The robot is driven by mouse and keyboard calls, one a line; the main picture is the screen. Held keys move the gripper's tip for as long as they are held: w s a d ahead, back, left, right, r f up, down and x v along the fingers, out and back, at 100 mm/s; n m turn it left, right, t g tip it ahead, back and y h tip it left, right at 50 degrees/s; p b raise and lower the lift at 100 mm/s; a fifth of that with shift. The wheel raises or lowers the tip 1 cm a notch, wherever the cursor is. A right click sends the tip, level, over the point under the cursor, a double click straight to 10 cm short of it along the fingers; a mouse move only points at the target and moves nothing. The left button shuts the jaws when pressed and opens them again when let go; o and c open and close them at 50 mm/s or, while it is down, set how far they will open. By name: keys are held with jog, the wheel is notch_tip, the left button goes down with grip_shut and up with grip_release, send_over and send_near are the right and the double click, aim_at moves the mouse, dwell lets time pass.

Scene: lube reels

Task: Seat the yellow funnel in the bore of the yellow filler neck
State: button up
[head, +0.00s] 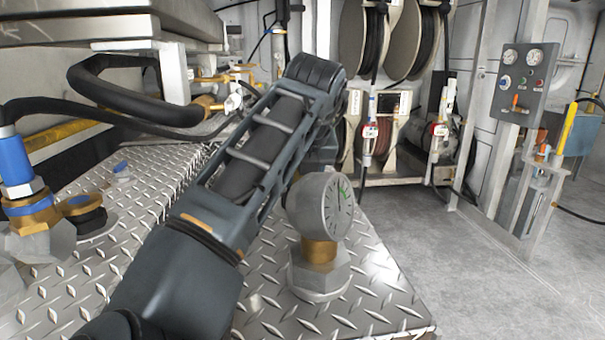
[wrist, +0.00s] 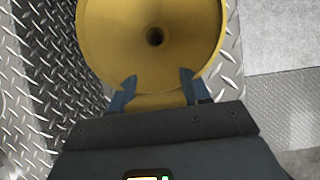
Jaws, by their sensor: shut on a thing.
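The yellow funnel (wrist: 110,42) fills the top middle of the wrist view, its wide mouth facing the camera and a dark round hole at its centre. My gripper (wrist: 158,86) is shut on the funnel's near side, with one dark finger at each side of a yellow part below the mouth. The funnel's lower end is hidden beneath its own cone. In the head view my arm hides the gripper and the funnel. I cannot make out the yellow filler neck in either view, so I cannot tell how the funnel lies relative to it.
A dial gauge (head: 325,205) stands upright on the diamond-plate deck (head: 370,295) right of my arm. A blue-and-brass fitting (head: 20,190) and black hose (head: 95,112) are at left. Hose reels (head: 365,45) and a control panel (head: 523,85) stand behind. Grey floor at right is open.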

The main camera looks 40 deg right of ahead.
jog(key=shift+f+b, duration=0.95)
jog(key=shift+f, duration=0.6)
jog(key=o, duration=1.2)
jog(key=shift+p+v, duration=0.65)
jog(key=shift+v, duration=3.3)
